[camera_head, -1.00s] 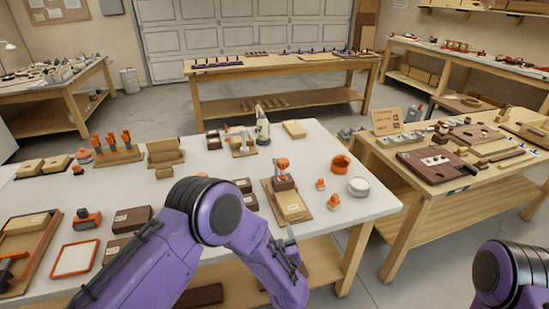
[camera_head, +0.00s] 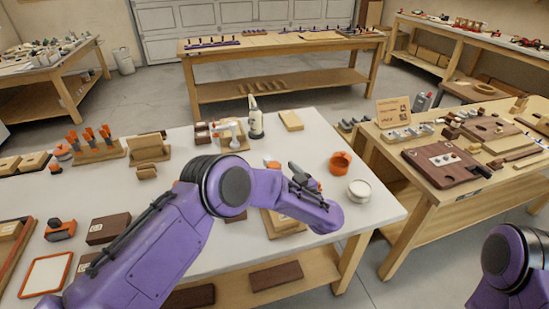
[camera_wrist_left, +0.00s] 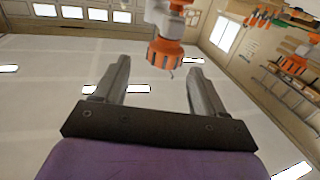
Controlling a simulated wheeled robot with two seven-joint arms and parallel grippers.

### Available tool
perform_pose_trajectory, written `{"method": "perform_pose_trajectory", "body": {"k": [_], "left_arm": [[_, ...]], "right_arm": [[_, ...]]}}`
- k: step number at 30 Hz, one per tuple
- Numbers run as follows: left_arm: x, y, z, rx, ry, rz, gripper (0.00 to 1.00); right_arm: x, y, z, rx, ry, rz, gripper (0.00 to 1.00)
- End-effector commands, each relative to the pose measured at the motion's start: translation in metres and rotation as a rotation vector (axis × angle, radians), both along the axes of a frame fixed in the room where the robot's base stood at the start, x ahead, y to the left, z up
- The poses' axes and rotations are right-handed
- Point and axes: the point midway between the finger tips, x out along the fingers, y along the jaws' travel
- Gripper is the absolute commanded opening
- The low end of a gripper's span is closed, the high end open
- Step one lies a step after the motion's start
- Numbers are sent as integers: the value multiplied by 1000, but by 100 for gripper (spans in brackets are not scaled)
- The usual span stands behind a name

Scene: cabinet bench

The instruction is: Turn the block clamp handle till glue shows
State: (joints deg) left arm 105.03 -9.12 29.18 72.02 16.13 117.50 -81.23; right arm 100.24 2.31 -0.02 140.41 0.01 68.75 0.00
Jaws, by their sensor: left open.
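The block clamp is mostly hidden behind my left forearm in the head view. A bit of its orange top (camera_head: 272,163) shows above the arm, and the wooden base (camera_head: 287,228) shows below it. My left gripper (camera_head: 298,175) is just right of the orange top, over the white table. In the left wrist view an orange ribbed knob (camera_wrist_left: 166,52), apparently the clamp handle, appears between and beyond the open fingers (camera_wrist_left: 158,70). No contact is clear. Glue cannot be made out. Only a purple part of my right arm shows, at the lower right.
An orange cup (camera_head: 340,162) and a white round tub (camera_head: 359,191) stand close right of my left gripper. A white-handled device (camera_head: 256,120) stands behind. The white table's right edge (camera_head: 385,222) is nearby, with a wooden bench (camera_head: 415,215) beyond a gap.

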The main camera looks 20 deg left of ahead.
Motion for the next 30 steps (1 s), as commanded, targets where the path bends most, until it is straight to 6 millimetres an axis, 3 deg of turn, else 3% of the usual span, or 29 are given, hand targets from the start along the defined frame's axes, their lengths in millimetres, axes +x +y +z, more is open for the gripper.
{"method": "perform_pose_trajectory", "body": {"k": [1,6,18,19,23,30], "left_arm": [[7,14,2,-1,3,9,71],[29,38,0,-1,2,8,71],[40,46,-1,1,2,-1,71],[40,46,-1,1,2,-1,64],[40,46,-1,0,1,0,22],[40,46,-1,1,2,-10,19]], "right_arm": [[0,0,7,0,0,0,69],[1,0,14,0,-1,0,69],[1,0,15,0,-1,0,69],[1,0,15,0,-1,0,69],[1,0,15,0,-1,0,69],[0,0,16,0,-1,0,69]]}}
